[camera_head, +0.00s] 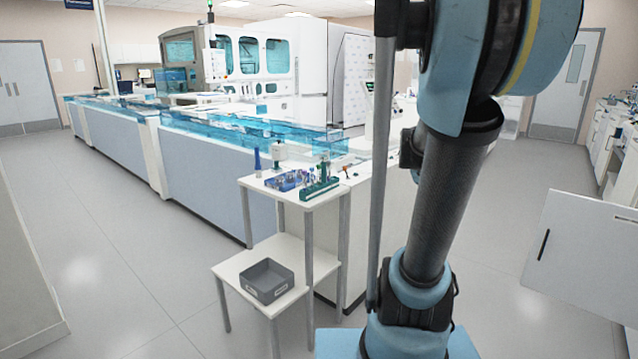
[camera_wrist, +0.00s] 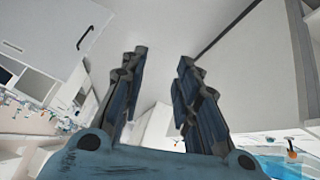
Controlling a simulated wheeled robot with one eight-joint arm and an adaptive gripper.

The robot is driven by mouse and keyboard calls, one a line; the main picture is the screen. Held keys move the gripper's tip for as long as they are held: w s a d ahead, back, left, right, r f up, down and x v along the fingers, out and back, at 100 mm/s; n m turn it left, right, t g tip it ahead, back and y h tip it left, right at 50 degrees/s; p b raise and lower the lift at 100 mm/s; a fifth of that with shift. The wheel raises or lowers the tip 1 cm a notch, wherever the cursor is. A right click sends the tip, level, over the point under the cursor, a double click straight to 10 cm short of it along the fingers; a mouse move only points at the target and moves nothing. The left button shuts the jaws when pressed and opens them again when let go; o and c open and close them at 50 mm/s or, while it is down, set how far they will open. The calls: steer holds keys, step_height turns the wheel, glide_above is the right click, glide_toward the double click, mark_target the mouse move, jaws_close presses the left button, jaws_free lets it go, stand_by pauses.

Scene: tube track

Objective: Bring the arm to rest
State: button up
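My gripper (camera_wrist: 163,58) shows in the wrist view with its two fingers apart and nothing between them. White cabinet surfaces fill the background beyond the fingertips, and it touches nothing that I can see. In the head view my blue and black arm stands upright at the right of centre, and the gripper's fingers do not show there.
A small white two-level table (camera_head: 246,184) holds a blue rack (camera_head: 287,180) and a green rack (camera_head: 320,188); a grey bin (camera_head: 267,281) sits on its lower shelf. A long tube track (camera_head: 240,128) runs behind. Floor at left is clear. A white cabinet (camera_head: 585,245) stands right.

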steer(key=s+a+f+n+g+y, duration=0.1)
steer(key=s+a+f+n+y, duration=0.1)
steer(key=s+a+f, duration=0.3)
steer(key=s+a+f+n+g+y, duration=0.1)
steer(key=s+a+f+n+y, duration=0.2)
steer(key=s+a, duration=0.9)
steer(key=s+f+n, duration=0.1)
steer(key=s+f, duration=0.1)
steer(key=s, duration=0.1)
steer(key=shift+a+f+g, duration=0.2)
steer(key=shift+a+g, duration=0.1)
steer(key=shift+a, duration=0.05)
